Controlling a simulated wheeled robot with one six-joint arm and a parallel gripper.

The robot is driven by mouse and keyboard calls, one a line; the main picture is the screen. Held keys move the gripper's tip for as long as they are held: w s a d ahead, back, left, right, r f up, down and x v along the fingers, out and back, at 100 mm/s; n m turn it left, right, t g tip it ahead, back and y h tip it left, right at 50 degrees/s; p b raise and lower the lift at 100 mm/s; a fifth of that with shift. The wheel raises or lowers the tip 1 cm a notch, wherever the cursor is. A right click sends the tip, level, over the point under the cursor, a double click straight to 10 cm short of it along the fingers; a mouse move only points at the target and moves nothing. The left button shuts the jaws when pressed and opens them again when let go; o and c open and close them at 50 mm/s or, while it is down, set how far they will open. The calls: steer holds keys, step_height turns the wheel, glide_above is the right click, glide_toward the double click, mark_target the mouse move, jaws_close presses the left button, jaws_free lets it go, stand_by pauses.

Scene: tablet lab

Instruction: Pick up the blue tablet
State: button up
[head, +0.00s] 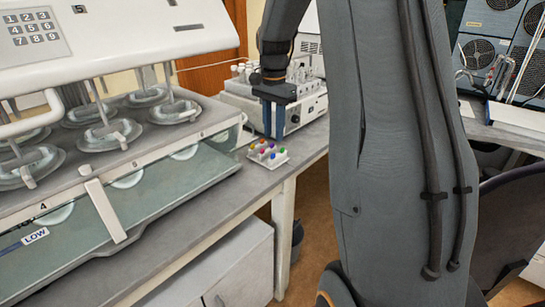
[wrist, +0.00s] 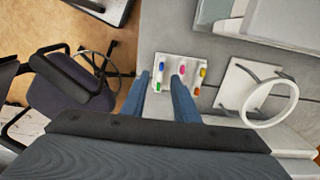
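The blue tablet (wrist: 161,66) sits in the white holder (wrist: 170,58) with several other coloured tablets in the wrist view. The holder also shows on the bench in the head view (head: 281,160), where I cannot clearly pick out the blue tablet. My gripper (wrist: 160,76) has two blue fingers set apart with nothing held between them. In the wrist view the fingertips overlap the holder's near side, and the blue tablet appears just beyond the gap. In the head view my gripper (head: 273,136) points down above the holder, apart from it.
Magenta (wrist: 181,70), yellow (wrist: 203,72), green (wrist: 157,87) and orange (wrist: 197,92) tablets sit close by. A white ring on a stand (wrist: 268,105) is to the right. A large dissolution machine (head: 95,160) fills the left of the head view. A chair (wrist: 70,90) is beside the bench.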

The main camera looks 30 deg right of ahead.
mark_target(273, 156)
steer(key=shift+w+a+f+p, duration=0.1)
steer(key=shift+f+p, duration=0.55)
steer(key=shift+f, duration=1.15)
steer(key=shift+a+f+p, duration=0.1)
steer(key=shift+f+p, duration=0.5)
steer(key=shift+f, duration=1.15)
jaws_close()
